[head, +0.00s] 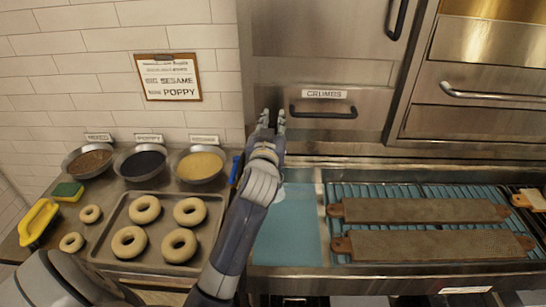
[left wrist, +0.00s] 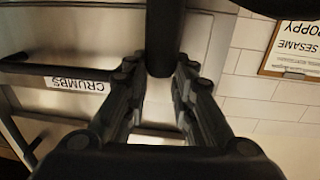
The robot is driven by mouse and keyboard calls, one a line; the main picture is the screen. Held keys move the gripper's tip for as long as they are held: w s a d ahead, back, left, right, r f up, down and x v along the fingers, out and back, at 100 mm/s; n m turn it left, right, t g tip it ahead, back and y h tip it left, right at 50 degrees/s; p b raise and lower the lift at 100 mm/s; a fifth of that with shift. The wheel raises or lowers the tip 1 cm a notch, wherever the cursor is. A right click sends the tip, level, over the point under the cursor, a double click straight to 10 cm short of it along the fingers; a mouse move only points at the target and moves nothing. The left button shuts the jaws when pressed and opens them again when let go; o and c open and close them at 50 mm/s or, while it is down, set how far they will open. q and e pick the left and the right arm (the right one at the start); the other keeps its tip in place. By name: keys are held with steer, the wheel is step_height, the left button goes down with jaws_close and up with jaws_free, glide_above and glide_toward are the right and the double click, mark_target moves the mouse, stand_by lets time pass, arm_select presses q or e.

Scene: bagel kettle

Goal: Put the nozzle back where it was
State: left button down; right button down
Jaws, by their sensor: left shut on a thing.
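My left gripper (head: 272,120) is raised in front of the steel cabinet, left of the drawer labelled CRUMBS. In the left wrist view, its fingers (left wrist: 158,75) are closed around a dark, rounded, upright piece, which I take to be the nozzle (left wrist: 164,35). A dark curved piece, perhaps its hose, runs along the top of that view. In the head view, the nozzle is not distinct from the fingers, and its resting place cannot be made out. My right gripper is not in view.
A tray (head: 101,240) of bagels stands left of my arm, with bowls of sesame (head: 201,166) and poppy (head: 143,165) behind it. A blue-floored basin (head: 287,232) and a rack with two long boards (head: 420,210) are at right. The CRUMBS drawer handle (head: 322,113) juts out.

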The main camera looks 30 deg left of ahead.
arm_select(q)
step_height(320, 180, down, 10)
steer(key=shift+r, duration=0.15)
steer(key=shift+s+f, duration=0.15)
steer(key=shift+f, duration=0.2)
steer(key=c, duration=1.4)
jaws_free()
steer(key=shift+f, duration=0.2)
steer(key=shift+o, duration=0.3)
steer(key=shift+w+r, duration=0.1)
steer(key=shift+w, duration=0.1)
steer(key=shift+s+r, duration=0.1)
